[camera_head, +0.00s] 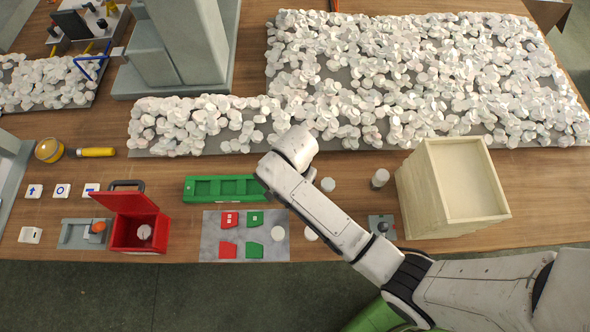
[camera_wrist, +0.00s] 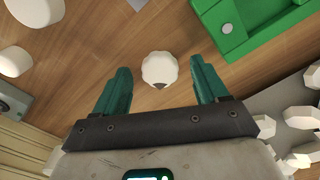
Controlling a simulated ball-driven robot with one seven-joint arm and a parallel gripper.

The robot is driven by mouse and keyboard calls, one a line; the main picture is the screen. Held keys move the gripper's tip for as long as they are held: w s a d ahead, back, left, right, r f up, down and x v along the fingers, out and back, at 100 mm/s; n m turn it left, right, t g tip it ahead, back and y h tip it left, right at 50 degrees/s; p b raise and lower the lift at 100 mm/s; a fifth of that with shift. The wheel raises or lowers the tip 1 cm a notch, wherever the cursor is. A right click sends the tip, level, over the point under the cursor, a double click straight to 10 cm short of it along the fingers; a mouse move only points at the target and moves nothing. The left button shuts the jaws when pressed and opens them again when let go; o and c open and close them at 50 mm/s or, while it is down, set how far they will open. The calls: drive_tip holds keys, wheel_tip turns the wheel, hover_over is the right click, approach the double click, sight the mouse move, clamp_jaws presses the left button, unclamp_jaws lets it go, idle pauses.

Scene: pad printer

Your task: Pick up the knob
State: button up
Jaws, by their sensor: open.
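A white rounded knob (camera_wrist: 160,68) stands on the wooden table in the wrist view, with a small dark mark at its lower edge. My gripper (camera_wrist: 160,64) is open, with one teal finger to each side of the knob in the picture. The fingers appear apart from it, and nothing is held. In the head view a white knob (camera_head: 328,184), apparently the same one, stands just right of my arm's end. My fingers are hidden in that view by the arm.
Other white pieces stand nearby (camera_head: 380,177), (camera_head: 311,233). A green tray (camera_head: 203,190) lies left of the arm's end, a pale wooden box (camera_head: 412,205) stands right. White pieces (camera_head: 400,80) are heaped behind. A grey mat (camera_head: 213,220) and red box (camera_head: 122,230) lie front left.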

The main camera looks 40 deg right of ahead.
drive_tip(key=c, duration=1.1)
drive_tip(key=shift+r, duration=0.1)
drive_tip(key=shift+c, duration=0.2)
drive_tip(key=shift+r, duration=0.5)
drive_tip(key=s+d+r, duration=0.2)
drive_tip(key=s+r, duration=1)
drive_tip(key=s, duration=0.2)
drive_tip(key=shift+w+d+f, duration=0.1)
